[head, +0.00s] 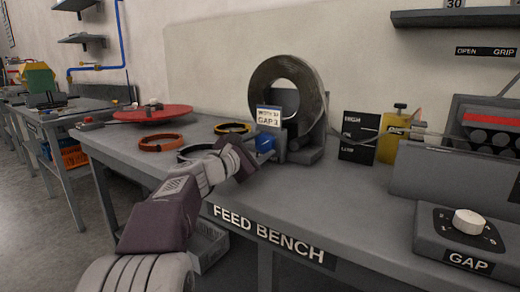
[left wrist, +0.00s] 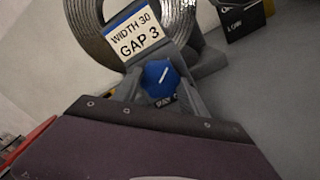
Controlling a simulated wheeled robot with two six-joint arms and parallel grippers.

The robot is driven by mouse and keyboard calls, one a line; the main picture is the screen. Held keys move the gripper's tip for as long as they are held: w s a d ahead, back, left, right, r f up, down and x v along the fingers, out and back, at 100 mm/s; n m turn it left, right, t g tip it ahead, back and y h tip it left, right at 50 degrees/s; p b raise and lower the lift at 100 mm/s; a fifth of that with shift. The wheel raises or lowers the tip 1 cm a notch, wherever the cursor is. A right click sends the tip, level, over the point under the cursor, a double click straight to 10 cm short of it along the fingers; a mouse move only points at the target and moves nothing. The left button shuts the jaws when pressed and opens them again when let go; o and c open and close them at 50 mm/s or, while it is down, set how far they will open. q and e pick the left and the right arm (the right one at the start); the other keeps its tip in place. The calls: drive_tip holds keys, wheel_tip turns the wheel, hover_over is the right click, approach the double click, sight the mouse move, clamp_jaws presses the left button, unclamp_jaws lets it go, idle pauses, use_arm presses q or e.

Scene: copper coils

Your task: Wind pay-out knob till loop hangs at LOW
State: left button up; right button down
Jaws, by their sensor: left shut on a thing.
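The blue pay-out knob (head: 265,142) sits on the front of the coil stand. It also shows in the left wrist view (left wrist: 159,76), with a slanted white line on its face. My left gripper (head: 251,154) is shut on it, one finger at each side. The large metal coil (head: 314,92) stands upright behind the knob, with a card (head: 268,116) reading "GAP 3". A black level board (head: 357,138) with HIGH at top and LOW below stands right of the coil. Thin strip (head: 424,134) shows right of the board; its lowest point cannot be made out. My right gripper is not in view.
A yellow can (head: 393,136) stands beside the board. Right of it is a grey machine with red-topped rollers (head: 490,132) and a GAP dial (head: 468,221). Orange (head: 161,143) and yellow (head: 232,128) rings and a red disc (head: 153,113) lie at left on the bench.

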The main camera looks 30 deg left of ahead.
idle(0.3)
use_arm(q)
drive_tip(key=o, duration=1.4)
drive_tip(key=s, duration=0.3)
drive_tip(key=s+p, duration=0.1)
drive_tip(key=s, duration=0.4)
drive_tip(key=shift+s+a+p, duration=0.35)
drive_tip(key=shift+a+p, duration=0.05)
drive_tip(key=shift+s, duration=0.2)
drive_tip(key=shift+f, duration=0.1)
